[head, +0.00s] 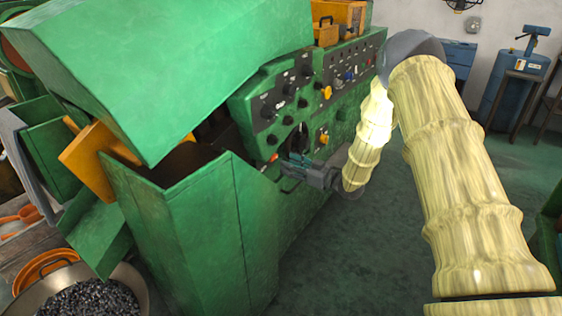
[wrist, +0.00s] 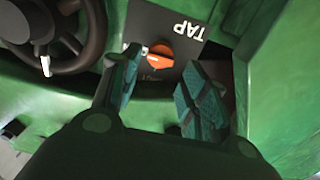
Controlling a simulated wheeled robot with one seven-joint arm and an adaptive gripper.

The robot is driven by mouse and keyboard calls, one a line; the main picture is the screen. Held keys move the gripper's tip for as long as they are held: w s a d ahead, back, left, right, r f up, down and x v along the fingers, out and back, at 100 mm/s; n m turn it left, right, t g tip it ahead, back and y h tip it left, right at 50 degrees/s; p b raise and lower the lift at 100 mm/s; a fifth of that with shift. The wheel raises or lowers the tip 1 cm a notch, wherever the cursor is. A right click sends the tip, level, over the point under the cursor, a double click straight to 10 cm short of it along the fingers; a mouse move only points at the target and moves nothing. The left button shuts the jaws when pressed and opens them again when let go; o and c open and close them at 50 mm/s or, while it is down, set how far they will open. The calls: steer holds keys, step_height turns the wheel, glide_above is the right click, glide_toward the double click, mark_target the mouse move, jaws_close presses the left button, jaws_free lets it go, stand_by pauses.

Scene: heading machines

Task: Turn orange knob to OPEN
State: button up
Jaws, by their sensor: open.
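The orange knob (wrist: 160,55) sits on a dark plate marked TAP in the wrist view, and the lettering appears upside down. My gripper (wrist: 158,80) is open, with its two teal-padded fingers spread on either side below the knob in the picture. The left fingertip is close to the knob's left side, and I cannot tell if it touches. The right finger stands apart from it. Nothing is held between the fingers. In the head view my gripper (head: 301,168) is at the front of the green machine (head: 205,215), below its control panel. I cannot single out the knob surely there.
A dark handwheel (wrist: 75,35) is left of the fingers in the wrist view. Green machine walls (wrist: 285,100) rise on the right. The head view shows a panel of several knobs (head: 290,88), a metal bowl of dark pieces (head: 85,300) and clear floor (head: 365,250).

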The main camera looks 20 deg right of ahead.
steer(key=shift+v, duration=2.6)
